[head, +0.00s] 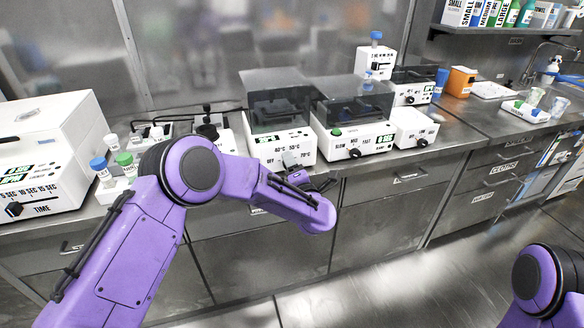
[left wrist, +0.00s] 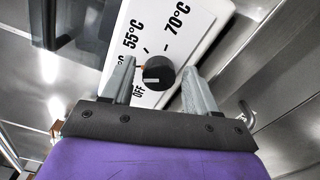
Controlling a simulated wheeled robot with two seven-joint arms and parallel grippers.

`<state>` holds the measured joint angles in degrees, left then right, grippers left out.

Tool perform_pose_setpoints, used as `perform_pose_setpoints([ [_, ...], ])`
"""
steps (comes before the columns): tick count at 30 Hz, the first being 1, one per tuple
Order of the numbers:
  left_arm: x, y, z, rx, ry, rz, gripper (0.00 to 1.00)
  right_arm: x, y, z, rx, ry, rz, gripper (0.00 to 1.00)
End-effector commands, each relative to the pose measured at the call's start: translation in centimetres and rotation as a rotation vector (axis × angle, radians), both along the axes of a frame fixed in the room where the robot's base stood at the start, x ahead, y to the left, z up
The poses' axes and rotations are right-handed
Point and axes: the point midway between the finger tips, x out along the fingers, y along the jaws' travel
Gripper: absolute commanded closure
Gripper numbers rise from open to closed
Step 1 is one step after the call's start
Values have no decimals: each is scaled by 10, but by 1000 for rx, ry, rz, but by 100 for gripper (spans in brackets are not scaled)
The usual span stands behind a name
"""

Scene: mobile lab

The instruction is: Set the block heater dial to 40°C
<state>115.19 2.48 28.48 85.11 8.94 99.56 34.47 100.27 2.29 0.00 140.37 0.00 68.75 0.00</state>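The block heater (head: 270,148) stands on the bench with a dark transparent lid and a white front panel marked in °C. Its black dial (left wrist: 158,73) shows in the left wrist view, with OFF, 55°C and 70°C readable around it; another label is partly hidden by a finger. A small light mark on the dial shows, but its exact setting is hard to tell. My left gripper (left wrist: 157,69) is open, one grey finger on each side of the dial, with gaps visible. In the head view my left gripper (head: 294,166) is at the heater's front and hides the dial. My right gripper is out of view.
Right of the heater stand a similar lidded device (head: 352,138) and a small white box (head: 414,127) with a knob. A white timer device (head: 45,165) and capped bottles (head: 124,159) are at left. Drawers lie below the bench; the floor in front is clear.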

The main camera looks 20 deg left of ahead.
Motion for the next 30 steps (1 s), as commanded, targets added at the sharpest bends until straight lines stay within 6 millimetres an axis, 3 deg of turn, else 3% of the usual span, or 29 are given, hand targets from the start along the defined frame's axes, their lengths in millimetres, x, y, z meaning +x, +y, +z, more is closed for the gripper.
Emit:
perform_pose_setpoints([
  [11, -6, -5, 0, 0, 0, -2, 37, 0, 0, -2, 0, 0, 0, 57],
  [21, -68, -47, -1, 3, 0, -3, 37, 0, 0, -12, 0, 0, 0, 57],
  [30, -87, -59, 0, 0, 0, 0, 37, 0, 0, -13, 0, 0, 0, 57],
])
